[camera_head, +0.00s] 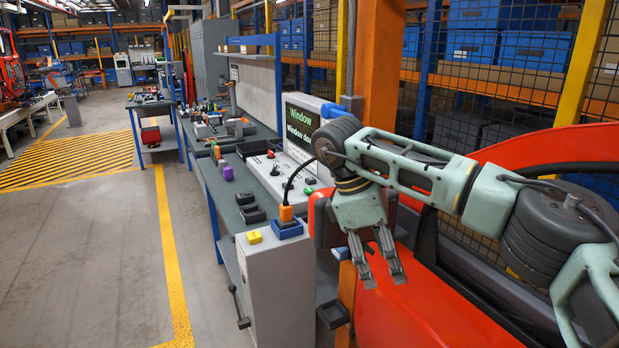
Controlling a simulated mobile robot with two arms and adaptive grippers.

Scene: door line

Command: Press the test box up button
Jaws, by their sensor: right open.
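The test box (267,183) is a white sloped console on the workbench, left of my right arm. Its dark screen (303,130) shows green "Window" and white text, partly cut off by my arm. Small controls sit on its panel, among them a green button (310,181) and a dark knob (274,171). I cannot tell which one is the up button. My right gripper (382,280) is open and empty, its two fingers pointing down. It hangs in front of the red door, right of and nearer than the test box. My left gripper is out of view.
The red door (450,310) lies below my right arm. An orange post (378,60) rises behind. Open floor lies left.

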